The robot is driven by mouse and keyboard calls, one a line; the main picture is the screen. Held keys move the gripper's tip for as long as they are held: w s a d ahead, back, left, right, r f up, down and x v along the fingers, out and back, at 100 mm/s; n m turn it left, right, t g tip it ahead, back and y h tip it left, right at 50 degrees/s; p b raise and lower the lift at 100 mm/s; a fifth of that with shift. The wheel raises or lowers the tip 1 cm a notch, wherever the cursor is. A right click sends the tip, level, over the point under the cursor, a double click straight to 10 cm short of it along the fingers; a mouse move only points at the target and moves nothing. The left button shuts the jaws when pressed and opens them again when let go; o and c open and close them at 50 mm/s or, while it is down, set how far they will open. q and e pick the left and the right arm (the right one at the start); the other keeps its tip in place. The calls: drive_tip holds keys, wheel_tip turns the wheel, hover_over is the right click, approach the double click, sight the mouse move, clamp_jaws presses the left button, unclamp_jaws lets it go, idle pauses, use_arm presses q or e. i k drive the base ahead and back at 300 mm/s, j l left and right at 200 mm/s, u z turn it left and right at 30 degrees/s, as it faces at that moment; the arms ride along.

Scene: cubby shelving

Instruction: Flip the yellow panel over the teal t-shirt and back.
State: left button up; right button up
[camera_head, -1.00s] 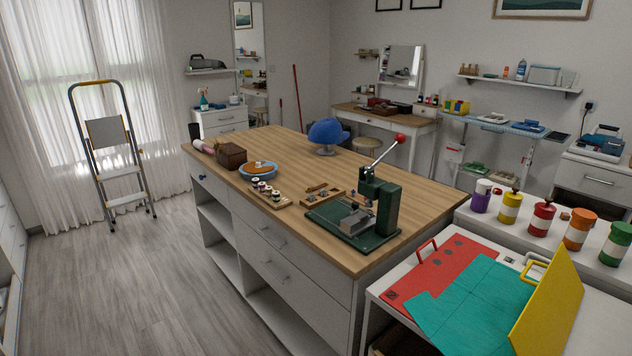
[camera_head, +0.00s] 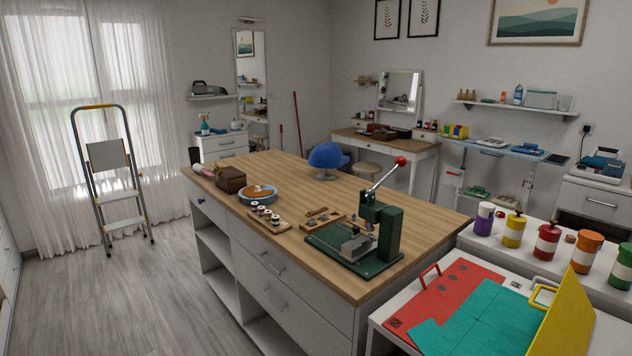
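The yellow panel (camera_head: 566,318) stands tilted up at the lower right, with a yellow handle (camera_head: 542,295) at its left edge. The teal t-shirt (camera_head: 476,325) lies flat to its left, over part of a red panel (camera_head: 445,292) with a red handle (camera_head: 430,274). The lower part of the t-shirt and of the yellow panel is cut off by the picture's bottom edge. Neither of my grippers shows in the head view.
A white table (camera_head: 492,262) carries the panels. Several coloured paint containers (camera_head: 547,241) stand behind it. A wood-topped island (camera_head: 290,205) with a green press (camera_head: 365,230) is to the left.

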sight(567, 327)
drive_tip(key=j+z, duration=0.1)
drive_tip(key=z, duration=0.5)
drive_tip(key=i+j+z, duration=0.1)
drive_tip(key=j+z, duration=0.5)
drive_tip(key=j, duration=0.25)
drive_tip(key=j+z, duration=0.2)
drive_tip(key=j, duration=0.7)
